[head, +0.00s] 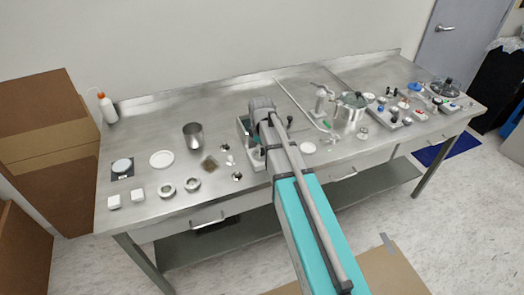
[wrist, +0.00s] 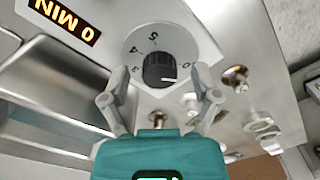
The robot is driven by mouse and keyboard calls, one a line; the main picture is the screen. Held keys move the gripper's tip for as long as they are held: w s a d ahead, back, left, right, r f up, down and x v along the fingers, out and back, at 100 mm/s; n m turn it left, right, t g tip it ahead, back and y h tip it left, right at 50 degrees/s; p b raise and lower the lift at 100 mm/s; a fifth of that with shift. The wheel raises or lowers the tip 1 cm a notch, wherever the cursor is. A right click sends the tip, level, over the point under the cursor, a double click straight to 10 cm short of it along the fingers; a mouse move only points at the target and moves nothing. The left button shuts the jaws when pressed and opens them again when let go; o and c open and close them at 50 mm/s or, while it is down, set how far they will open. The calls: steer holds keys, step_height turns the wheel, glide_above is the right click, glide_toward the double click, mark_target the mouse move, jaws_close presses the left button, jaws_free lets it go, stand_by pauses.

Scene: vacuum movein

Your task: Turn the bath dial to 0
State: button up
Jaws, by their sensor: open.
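In the wrist view a black round knob (wrist: 158,70) sits on a pale dial face (wrist: 165,38) with printed numbers around it. A white pointer line shows at the knob's lower right side; a 0 is printed to its right. An amber display (wrist: 64,20) reads 0 MIN upside down. My gripper (wrist: 160,84) is open, its fingers spread to the left and right of the knob, with nothing held. Whether they touch it cannot be told. In the head view my arm hides the dial and gripper; part of a dark green box (head: 242,128) shows beside it.
A steel bench (head: 140,200) carries a metal cup (head: 193,135), white discs, rings and blocks on the left. A metal pot (head: 349,113) and several coloured knobs and boxes stand on the right. In the wrist view metal fittings (wrist: 235,77) lie right of the dial.

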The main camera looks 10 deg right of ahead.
steer(key=shift+m, duration=0.5)
